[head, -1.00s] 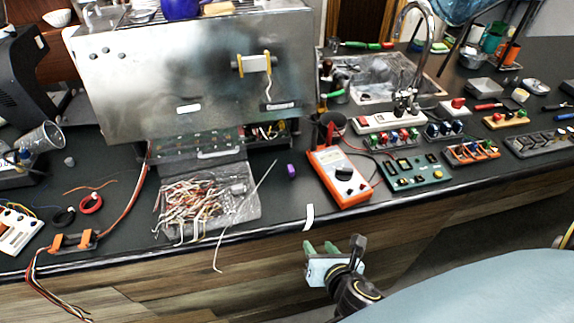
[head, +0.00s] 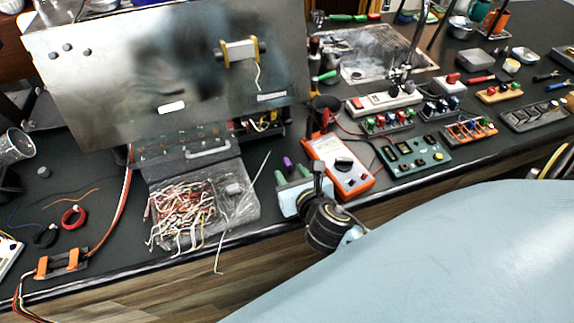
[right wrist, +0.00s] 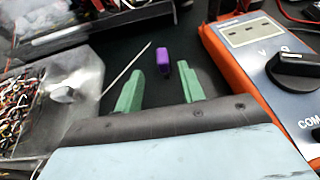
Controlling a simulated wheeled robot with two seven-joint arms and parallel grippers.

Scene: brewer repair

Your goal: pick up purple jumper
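The purple jumper (right wrist: 162,54) is a small purple block on the dark bench top. In the right wrist view it lies just beyond and between the two green fingertips of my right gripper (right wrist: 159,85). The fingers are apart and nothing is between them. In the head view the purple jumper (head: 287,162) shows just past the green fingers of my right gripper (head: 292,175), between the wire tray and the multimeter. My left gripper is not in the head view.
A clear tray of loose wires (head: 232,212) lies left of my right gripper, with a thin pale wire (head: 243,205) across its edge. An orange multimeter (head: 336,150) is close on the right. A large metal brewer housing (head: 150,80) stands behind.

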